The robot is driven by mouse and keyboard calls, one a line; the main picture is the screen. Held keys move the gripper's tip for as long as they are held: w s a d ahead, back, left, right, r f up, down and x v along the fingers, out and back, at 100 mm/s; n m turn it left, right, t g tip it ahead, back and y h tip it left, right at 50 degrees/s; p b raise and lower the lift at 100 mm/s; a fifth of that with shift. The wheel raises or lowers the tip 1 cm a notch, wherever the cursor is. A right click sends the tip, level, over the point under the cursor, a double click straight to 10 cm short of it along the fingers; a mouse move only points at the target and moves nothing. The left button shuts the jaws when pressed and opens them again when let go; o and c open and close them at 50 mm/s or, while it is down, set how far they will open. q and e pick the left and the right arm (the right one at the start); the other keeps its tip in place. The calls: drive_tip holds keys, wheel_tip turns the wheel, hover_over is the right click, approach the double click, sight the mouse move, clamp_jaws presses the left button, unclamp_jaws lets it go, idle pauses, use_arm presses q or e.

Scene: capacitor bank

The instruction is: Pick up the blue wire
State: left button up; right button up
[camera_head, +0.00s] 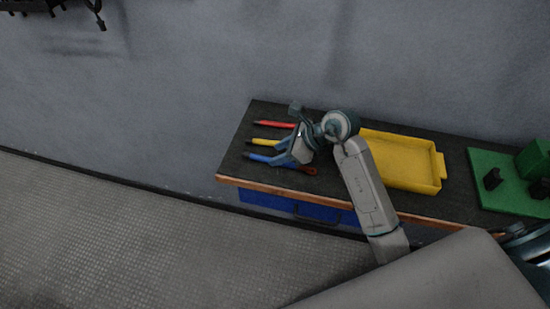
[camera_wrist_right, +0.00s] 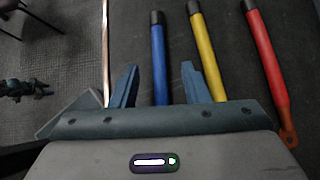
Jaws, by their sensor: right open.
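The blue wire (camera_head: 259,157) lies on the dark bench top, nearest the front edge of the three wires. In the right wrist view the blue wire (camera_wrist_right: 159,62) has a black tip and runs between my two fingers. My right gripper (camera_head: 276,152) is open over the wires; its fingers also show in the wrist view (camera_wrist_right: 158,84), one on each side of the blue wire. I cannot tell whether they touch it. The wire's near end is hidden behind the gripper body. My left gripper is not in view.
A yellow wire (camera_head: 262,142) lies beside the blue one, just outside one finger, with a red wire (camera_head: 272,124) beyond. A yellow tray (camera_head: 439,168) and green block assembly (camera_head: 497,160) stand to the right. The bench's wooden edge (camera_head: 245,185) is close in front.

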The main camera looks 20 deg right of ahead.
sight(266, 158)
drive_tip(key=shift+p+x, duration=0.55)
drive_tip(key=shift+x, duration=1.25)
drive_tip(key=shift+a+r, duration=0.1)
clamp_jaws()
drive_tip(key=shift+r, duration=0.15)
